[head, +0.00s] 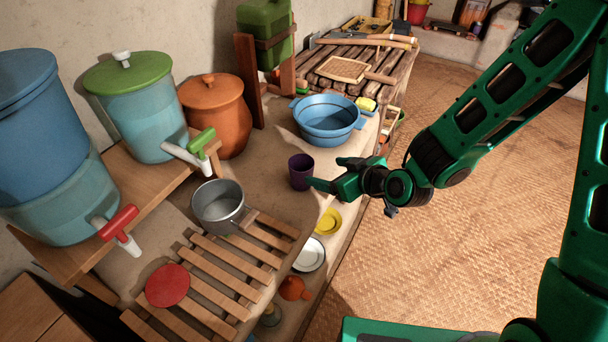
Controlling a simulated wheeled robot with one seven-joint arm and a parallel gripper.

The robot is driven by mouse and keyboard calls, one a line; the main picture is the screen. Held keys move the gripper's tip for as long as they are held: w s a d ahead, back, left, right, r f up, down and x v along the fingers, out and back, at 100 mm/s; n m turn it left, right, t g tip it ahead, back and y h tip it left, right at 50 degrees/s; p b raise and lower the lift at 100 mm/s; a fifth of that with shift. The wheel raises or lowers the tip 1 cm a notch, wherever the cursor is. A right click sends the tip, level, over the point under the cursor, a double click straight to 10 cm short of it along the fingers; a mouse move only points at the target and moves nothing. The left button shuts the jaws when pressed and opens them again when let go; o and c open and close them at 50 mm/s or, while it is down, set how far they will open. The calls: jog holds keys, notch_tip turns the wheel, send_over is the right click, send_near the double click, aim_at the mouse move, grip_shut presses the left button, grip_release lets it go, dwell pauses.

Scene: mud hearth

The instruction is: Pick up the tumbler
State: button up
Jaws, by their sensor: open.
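A purple tumbler (301,172) stands upright on the mud counter, near its right edge and below the blue basin. My green gripper (325,174) is open, just to the right of the tumbler at about its height in the picture. One finger reaches toward the tumbler's lower right side. I cannot tell whether it touches the tumbler or whether the tumbler is between the fingers.
A grey saucepan (219,205) stands left of the tumbler by a slatted rack (236,262). A blue basin (327,119) and an orange clay pot (216,112) stand behind. Water dispensers (143,110) line the wall. Dishes lie on a lower shelf. Woven floor (470,240) is open at right.

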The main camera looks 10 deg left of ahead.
jog(key=y, duration=0.1)
send_near(294, 162)
jog(key=shift+t, duration=0.4)
jog(key=x, duration=0.4)
jog(key=shift+s+a+f, duration=0.3)
jog(key=shift+a, duration=0.05)
jog(key=shift+d+x, duration=0.25)
jog(key=shift+x, duration=2.8)
jog(key=shift+w+f, duration=0.15)
jog(key=shift+f, duration=0.05)
jog(key=shift+c, duration=0.4)
jog(key=c, duration=1.1)
jog(key=shift+o, duration=0.2)
jog(key=shift+r, duration=0.15)
